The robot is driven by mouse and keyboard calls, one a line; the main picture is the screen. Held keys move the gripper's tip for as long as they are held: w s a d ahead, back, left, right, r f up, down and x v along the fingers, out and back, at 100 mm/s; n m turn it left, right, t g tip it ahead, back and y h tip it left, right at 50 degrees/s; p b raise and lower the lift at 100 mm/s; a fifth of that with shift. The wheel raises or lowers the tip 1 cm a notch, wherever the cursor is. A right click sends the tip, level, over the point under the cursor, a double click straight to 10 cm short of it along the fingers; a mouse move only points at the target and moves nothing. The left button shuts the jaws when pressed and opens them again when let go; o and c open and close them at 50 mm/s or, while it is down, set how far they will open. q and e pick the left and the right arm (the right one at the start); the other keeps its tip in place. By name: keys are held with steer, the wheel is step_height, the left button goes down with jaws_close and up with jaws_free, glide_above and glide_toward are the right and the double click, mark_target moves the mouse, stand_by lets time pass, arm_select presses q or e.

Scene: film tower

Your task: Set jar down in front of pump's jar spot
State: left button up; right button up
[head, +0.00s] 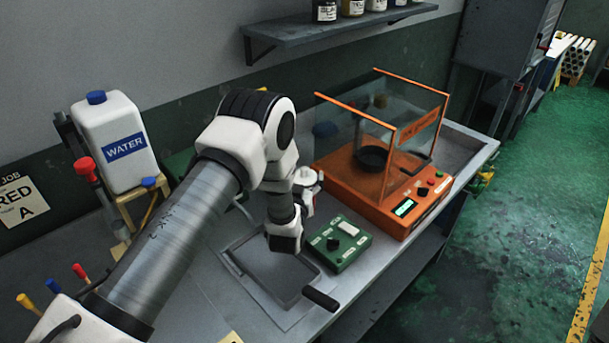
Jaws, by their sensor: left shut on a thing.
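My left arm comes in from the lower left, bends at a high elbow and reaches down over the bench. My left gripper (285,240) is at its lower end, above the back right part of a grey framed tray and left of a small green box (339,243) with a black knob. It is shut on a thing. The jar is not clearly visible; the gripper and wrist hide what is held. I cannot tell for sure which device is the pump or where its jar spot is. My right gripper is not in view.
An orange machine (399,218) with clear panels stands right of the green box. A white water container (115,140) is at the back left. Jars stand on a wall shelf (330,33).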

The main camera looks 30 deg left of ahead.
arm_select(q)
steer(key=shift+f+b, duration=0.5)
steer(key=o, duration=1.8)
steer(key=shift+o, duration=0.2)
step_height(320, 180, up, 10)
steer(key=shift+r, duration=0.1)
